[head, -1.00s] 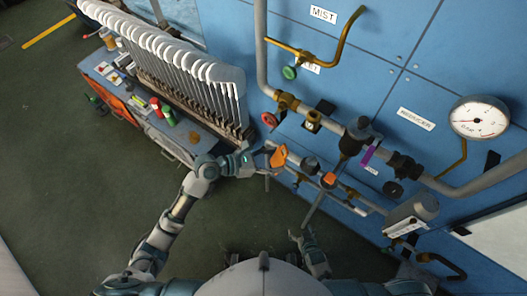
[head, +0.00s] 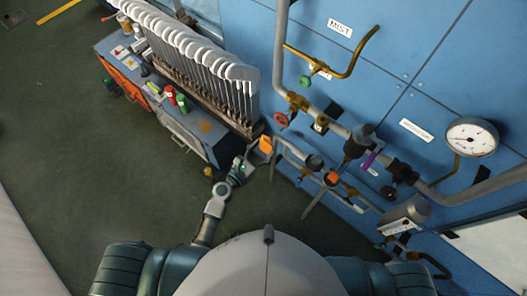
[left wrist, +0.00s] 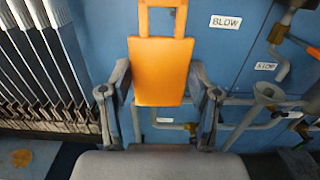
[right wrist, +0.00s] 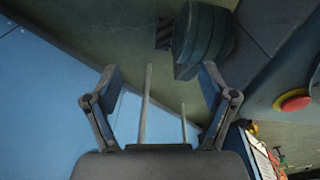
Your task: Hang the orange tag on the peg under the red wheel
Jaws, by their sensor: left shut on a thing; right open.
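The orange tag (head: 265,144) is held upright in my left gripper (head: 252,158), in front of the blue wall. In the left wrist view the tag (left wrist: 160,72) stands between the two fingers, with its open loop at the top. The red wheel (head: 282,120) is on the pipework, just above and right of the tag in the head view. I cannot make out the peg under it. The tag appears apart from the wheel. My right gripper (right wrist: 160,75) is open and empty in the right wrist view; it is hidden in the head view.
A row of white sock boards (head: 195,50) stands on a bench (head: 190,130) left of the pipework. The floor (head: 90,165) is clear at left.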

